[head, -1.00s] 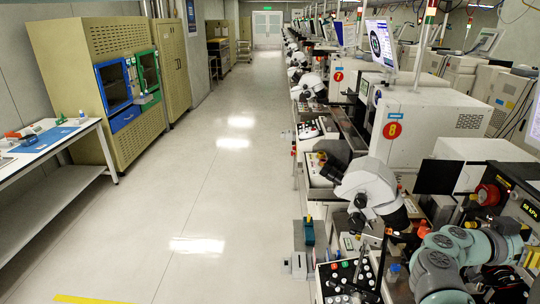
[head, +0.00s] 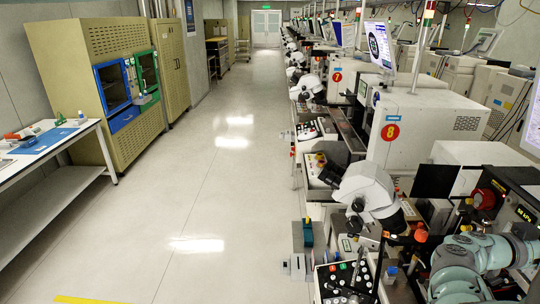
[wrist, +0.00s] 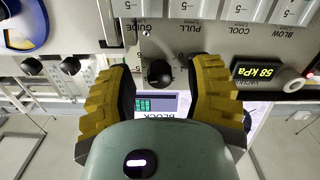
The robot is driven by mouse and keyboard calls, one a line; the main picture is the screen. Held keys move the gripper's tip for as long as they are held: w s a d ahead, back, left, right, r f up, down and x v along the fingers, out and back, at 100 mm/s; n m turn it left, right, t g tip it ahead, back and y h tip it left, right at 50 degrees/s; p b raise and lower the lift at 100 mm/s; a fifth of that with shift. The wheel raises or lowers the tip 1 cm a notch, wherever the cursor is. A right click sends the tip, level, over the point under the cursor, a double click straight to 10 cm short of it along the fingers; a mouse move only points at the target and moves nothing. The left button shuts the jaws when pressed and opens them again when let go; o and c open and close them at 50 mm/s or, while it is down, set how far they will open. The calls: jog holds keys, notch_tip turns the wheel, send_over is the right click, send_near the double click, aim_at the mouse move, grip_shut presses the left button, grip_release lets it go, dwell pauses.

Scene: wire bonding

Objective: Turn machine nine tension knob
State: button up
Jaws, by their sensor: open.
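A round black knob (wrist: 159,73) on a pale machine panel shows in the wrist view, below a label that reads PULL. My gripper (wrist: 165,80) is open, its two yellow-and-black fingers on either side of this knob with a gap on each side. Whether the fingers reach to the knob's depth I cannot tell. No label reading tension is legible. In the head view my teal arm is at the lower right over the nearest machine; the fingers are not clearly visible there.
Two more black knobs (wrist: 70,65) sit to the left in the wrist view. A pressure display (wrist: 258,70) reading 58 kPa and a pale round fitting (wrist: 290,80) are to the right. Machine eight, with its red badge (head: 391,132), stands beyond. The aisle floor (head: 200,200) is clear.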

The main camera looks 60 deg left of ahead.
grip_shut()
dwell(0.5)
